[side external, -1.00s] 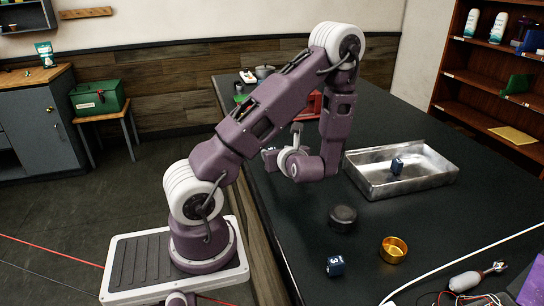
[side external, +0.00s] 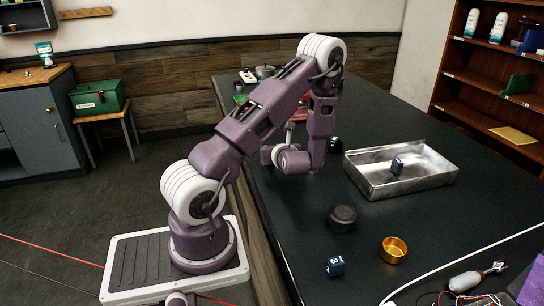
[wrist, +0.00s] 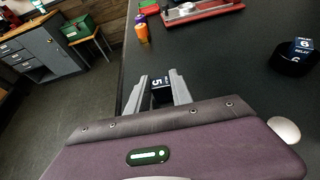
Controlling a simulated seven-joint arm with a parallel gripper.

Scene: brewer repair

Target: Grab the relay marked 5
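In the wrist view, the relay marked 5 (wrist: 160,92), a small dark block with a pale label, shows between the two fingers of my gripper (wrist: 160,82). The fingers look apart, one on each side of it, and I cannot tell whether they touch it. In the side external view, my gripper's fingers and this relay are hidden behind my arm.
A relay marked 6 (wrist: 303,45) sits at a black round holder (wrist: 292,66). A relay marked 3 (side external: 335,265) lies near a gold cup (side external: 393,250) and a dark round cap (side external: 342,218). A metal tray (side external: 440,180) holds another relay (side external: 397,165).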

